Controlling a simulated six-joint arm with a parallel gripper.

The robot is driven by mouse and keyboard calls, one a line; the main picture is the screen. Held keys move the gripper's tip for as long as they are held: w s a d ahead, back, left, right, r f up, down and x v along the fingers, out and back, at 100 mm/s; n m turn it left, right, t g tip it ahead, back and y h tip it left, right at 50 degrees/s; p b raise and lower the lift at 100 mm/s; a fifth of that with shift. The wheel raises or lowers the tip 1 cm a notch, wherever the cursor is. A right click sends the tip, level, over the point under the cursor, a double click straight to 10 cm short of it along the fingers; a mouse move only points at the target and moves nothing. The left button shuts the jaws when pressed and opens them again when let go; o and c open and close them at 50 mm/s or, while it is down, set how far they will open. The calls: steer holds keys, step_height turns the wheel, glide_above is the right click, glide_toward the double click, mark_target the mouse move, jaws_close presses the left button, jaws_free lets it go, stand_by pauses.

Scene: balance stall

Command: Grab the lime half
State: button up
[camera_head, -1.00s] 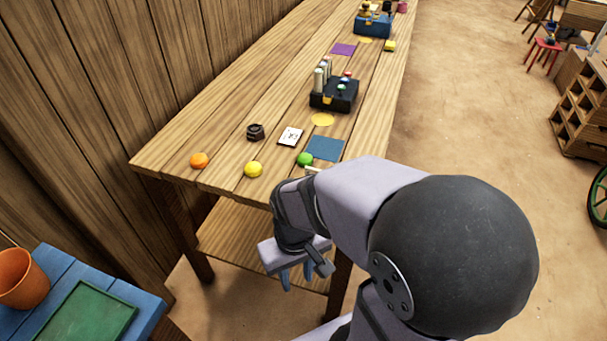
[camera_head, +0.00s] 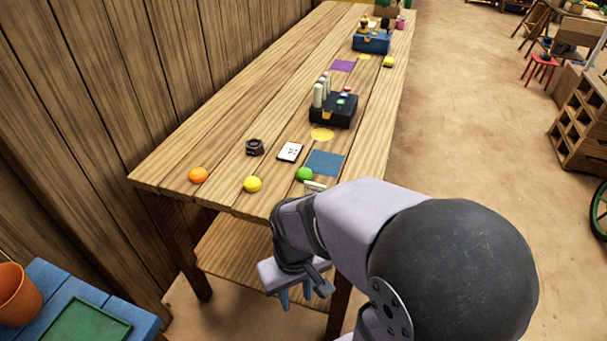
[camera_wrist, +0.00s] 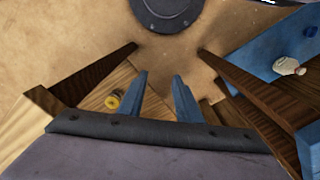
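The lime half (camera_head: 304,174) is a small green round thing near the front edge of the wooden table (camera_head: 225,157). It lies at the near-left corner of a blue square mat (camera_head: 325,163). My gripper (camera_head: 296,296) hangs in front of the table, below the tabletop and apart from the lime half. In the wrist view my gripper (camera_wrist: 159,90) shows two blue fingers spread apart with nothing between them. The lime half is not seen in the wrist view.
A yellow fruit (camera_head: 252,184) and an orange fruit (camera_head: 198,175) lie left along the front edge. A white card (camera_head: 289,151), a dark pot (camera_head: 255,147) and a black box (camera_head: 333,112) stand farther back. A small white sign (camera_head: 315,187) stands beside the lime half.

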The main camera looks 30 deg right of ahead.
steer(key=shift+o, duration=0.6)
steer(key=o, duration=0.5)
steer(key=shift+o, duration=0.2)
